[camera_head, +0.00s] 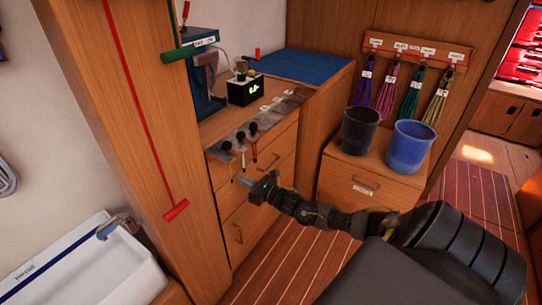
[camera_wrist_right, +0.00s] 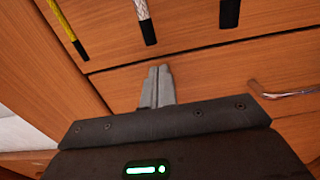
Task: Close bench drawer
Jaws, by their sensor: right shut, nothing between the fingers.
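The wooden bench (camera_head: 225,205) stands at the centre left of the head view, with drawer fronts and metal handles. A lower drawer handle (camera_head: 238,234) shows below my right gripper (camera_head: 246,181). In the right wrist view, the gripper (camera_wrist_right: 158,72) is shut and empty, its fingertips at a wooden drawer front (camera_wrist_right: 215,75) just below a dark seam. I cannot tell if they touch it. A metal handle (camera_wrist_right: 285,94) is to the right of the fingers. How far any drawer stands out is hard to tell. My left gripper is not in view.
Several dark-tipped lines (camera_head: 240,140) hang over the bench's front edge. Black (camera_head: 359,130) and blue (camera_head: 409,147) buckets stand on a locker at right. Floor before the bench is clear.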

